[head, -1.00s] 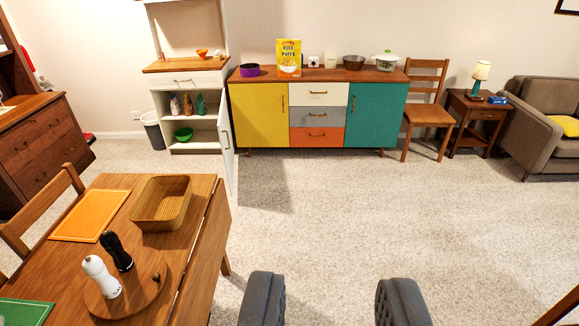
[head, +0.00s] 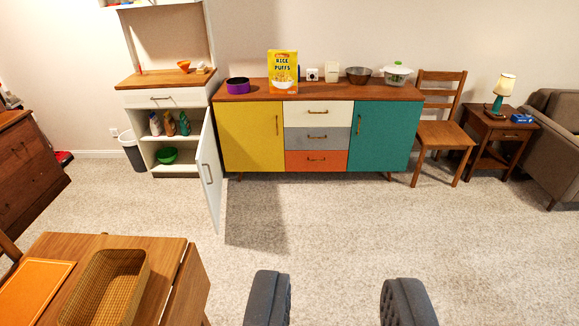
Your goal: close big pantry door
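The white pantry cabinet (head: 172,98) stands at the back left with its lower compartment open. Its big white door (head: 209,172) is swung out toward me, hinged on the cabinet's right side, with a metal handle (head: 207,173) on its face. Bottles and a green bowl (head: 167,155) show on the shelves inside. My gripper (head: 338,300) is open and empty at the bottom of the view, two dark padded fingers wide apart. It is well short of the door, to its right and nearer to me, touching nothing.
A wooden table (head: 170,250) with a woven basket (head: 104,289) and an orange mat (head: 32,290) is at the lower left. A sideboard (head: 318,92) stands right of the door, a chair (head: 444,135) beyond it. The carpet (head: 400,225) ahead is clear.

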